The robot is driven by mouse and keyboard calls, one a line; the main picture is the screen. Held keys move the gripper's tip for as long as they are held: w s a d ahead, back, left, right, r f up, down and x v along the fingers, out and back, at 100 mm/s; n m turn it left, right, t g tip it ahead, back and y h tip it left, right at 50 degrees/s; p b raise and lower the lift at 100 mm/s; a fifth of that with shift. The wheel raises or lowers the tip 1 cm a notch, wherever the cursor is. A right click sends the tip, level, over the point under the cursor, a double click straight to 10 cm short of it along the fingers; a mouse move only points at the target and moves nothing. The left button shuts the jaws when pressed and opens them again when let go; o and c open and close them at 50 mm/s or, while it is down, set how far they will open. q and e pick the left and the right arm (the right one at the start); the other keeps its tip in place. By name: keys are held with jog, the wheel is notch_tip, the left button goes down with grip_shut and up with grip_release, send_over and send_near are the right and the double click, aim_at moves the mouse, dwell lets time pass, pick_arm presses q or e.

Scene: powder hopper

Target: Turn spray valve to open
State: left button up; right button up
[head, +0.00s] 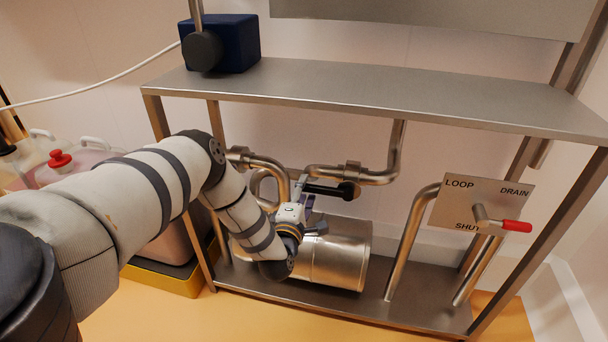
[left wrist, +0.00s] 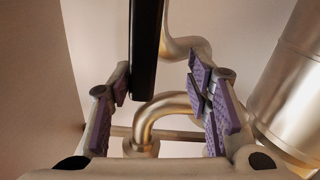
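A black lever handle (head: 325,189) sits on the steel pipework under the shelf; no label on it shows. A steel plate (head: 456,208) marked LOOP, DRAIN and SHUT carries a second valve with a red-tipped handle (head: 515,226) pointing right. My left gripper (head: 306,203) is at the black lever, beside the steel cylinder. In the left wrist view its purple-padded fingers (left wrist: 163,85) are spread apart. The black lever (left wrist: 146,45) runs between them, nearer the left finger; whether it touches is unclear. My right gripper is out of view.
A steel cylinder (head: 335,256) lies on the lower shelf (head: 395,310), right of my left gripper. Bent pipes (head: 412,232) stand farther right. A dark blue box (head: 233,42) stands on the upper shelf (head: 370,92). A container with a red cap (head: 60,159) is at far left.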

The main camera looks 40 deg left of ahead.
pick_arm(q)
jog(key=shift+s+f, duration=0.1)
jog(key=v, duration=1.2)
jog(key=shift+d, duration=0.1)
